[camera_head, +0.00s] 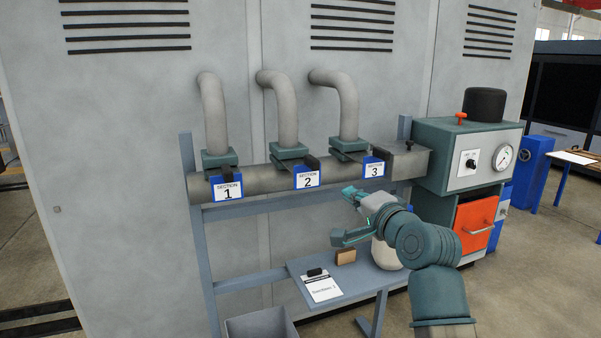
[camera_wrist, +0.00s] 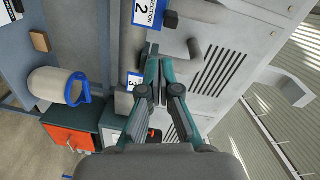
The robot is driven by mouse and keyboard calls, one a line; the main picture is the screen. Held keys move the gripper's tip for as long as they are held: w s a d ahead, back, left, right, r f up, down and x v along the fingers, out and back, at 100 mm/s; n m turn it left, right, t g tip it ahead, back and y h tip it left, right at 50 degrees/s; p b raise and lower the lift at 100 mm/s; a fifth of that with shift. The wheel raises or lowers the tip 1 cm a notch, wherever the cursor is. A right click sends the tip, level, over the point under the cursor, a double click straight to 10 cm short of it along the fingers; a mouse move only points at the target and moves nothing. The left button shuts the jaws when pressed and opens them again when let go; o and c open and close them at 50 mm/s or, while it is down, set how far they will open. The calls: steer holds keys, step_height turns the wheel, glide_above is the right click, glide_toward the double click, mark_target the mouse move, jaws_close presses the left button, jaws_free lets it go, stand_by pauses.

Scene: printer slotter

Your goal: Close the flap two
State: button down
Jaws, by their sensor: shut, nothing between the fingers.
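The section 2 pipe fitting (camera_head: 290,151) carries a grey bent pipe, with a dark flap handle (camera_head: 311,162) beside it above the blue "SECTION 2" label (camera_head: 307,179). In the wrist view, the label (camera_wrist: 149,12) is at the top, with a dark block (camera_wrist: 170,19) beside it, probably the flap handle. I cannot tell the flap's exact position. My gripper (camera_head: 343,214) is in front of the pipe, below and right of the section 2 label, apart from it. In the wrist view my gripper (camera_wrist: 160,60) is shut and empty, its fingers pointing toward section 2.
Section 1 (camera_head: 228,188) and section 3 (camera_head: 374,168) labels flank section 2 on the same horizontal pipe. Below are a shelf with a clipboard (camera_head: 322,287), a brown block (camera_head: 346,256) and a white container (camera_head: 385,255). A control box with a gauge (camera_head: 503,157) stands right.

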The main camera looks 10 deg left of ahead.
steer(key=a+m, duration=0.1)
steer(key=m+p, duration=0.2)
steer(key=p, duration=1)
glide_toward(316, 166)
steer(key=shift+t, duration=0.3)
steer(key=shift+f+p+x, duration=0.2)
steer(key=shift+p+x, duration=0.35)
steer(key=shift+x, duration=3.05)
